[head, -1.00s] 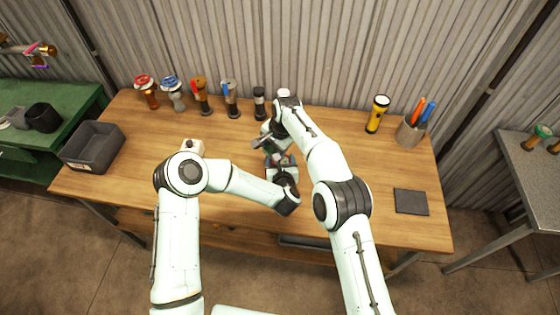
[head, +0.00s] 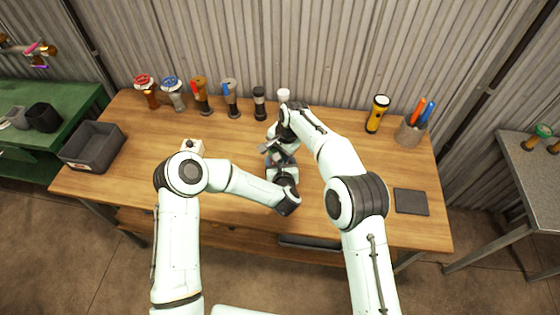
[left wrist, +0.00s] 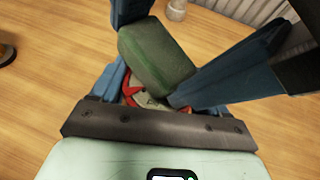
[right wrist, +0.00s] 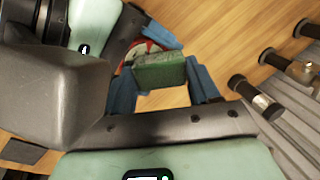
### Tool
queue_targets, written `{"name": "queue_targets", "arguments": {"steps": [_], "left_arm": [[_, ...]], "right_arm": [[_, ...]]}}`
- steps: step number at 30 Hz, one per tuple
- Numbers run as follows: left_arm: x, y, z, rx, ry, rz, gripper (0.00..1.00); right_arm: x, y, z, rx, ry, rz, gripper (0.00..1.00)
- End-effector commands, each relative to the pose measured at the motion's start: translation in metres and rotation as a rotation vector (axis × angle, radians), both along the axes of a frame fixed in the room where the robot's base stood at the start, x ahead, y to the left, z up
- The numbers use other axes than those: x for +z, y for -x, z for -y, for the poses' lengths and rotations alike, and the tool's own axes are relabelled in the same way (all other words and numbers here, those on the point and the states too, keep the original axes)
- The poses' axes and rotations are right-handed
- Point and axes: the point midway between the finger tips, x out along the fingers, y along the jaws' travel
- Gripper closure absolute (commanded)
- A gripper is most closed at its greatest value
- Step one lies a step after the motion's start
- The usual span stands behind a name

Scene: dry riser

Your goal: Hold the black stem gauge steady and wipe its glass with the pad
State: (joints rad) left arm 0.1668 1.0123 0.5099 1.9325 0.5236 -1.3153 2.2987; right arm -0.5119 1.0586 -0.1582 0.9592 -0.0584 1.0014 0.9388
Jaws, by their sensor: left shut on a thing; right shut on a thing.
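The pad (left wrist: 158,57) is a green block in the left wrist view. My right gripper (right wrist: 162,88) is shut on it; it also shows in the right wrist view (right wrist: 160,72). The gauge (left wrist: 148,98) shows only as a pale dial with red parts, between my left gripper's blue fingers (left wrist: 155,92) and partly covered by the pad. A red and white part of the gauge also shows behind the pad in the right wrist view (right wrist: 128,52). My left gripper is shut on the gauge. Its stem is hidden. The pad lies over the dial; I cannot tell whether they touch.
Several valves and fittings line the table's back, including a black cylinder (head: 259,103). A yellow flashlight (head: 377,114), pen cup (head: 411,130) and dark mat (head: 411,202) are at right.

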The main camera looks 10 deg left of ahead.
Motion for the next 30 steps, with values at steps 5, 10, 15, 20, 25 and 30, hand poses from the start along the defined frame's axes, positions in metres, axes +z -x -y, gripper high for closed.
{"name": "queue_targets", "arguments": {"steps": [5, 10, 15, 20, 25, 30], "left_arm": [[0.001, -0.001, -0.001, 0.003, 0.002, 0.005, 0.71], [0.001, -0.001, -0.001, 0.003, 0.001, 0.003, 0.71], [0.001, -0.001, -0.001, 0.002, 0.001, 0.003, 0.71], [0.001, -0.001, 0.000, 0.002, 0.001, 0.003, 0.71], [0.001, -0.001, 0.000, 0.002, 0.001, 0.003, 0.71], [0.001, -0.001, 0.000, 0.002, 0.001, 0.003, 0.71]], "right_arm": [[0.002, 0.002, 0.003, -0.001, 0.009, -0.011, 0.64], [0.020, 0.001, 0.002, -0.001, 0.006, -0.006, 0.64], [0.035, 0.001, 0.001, -0.001, 0.004, -0.005, 0.64], [0.039, 0.000, 0.007, -0.002, 0.004, -0.005, 0.64], [0.039, 0.001, 0.027, -0.003, 0.004, -0.006, 0.64], [0.039, 0.000, 0.047, -0.003, 0.003, -0.005, 0.64]]}}
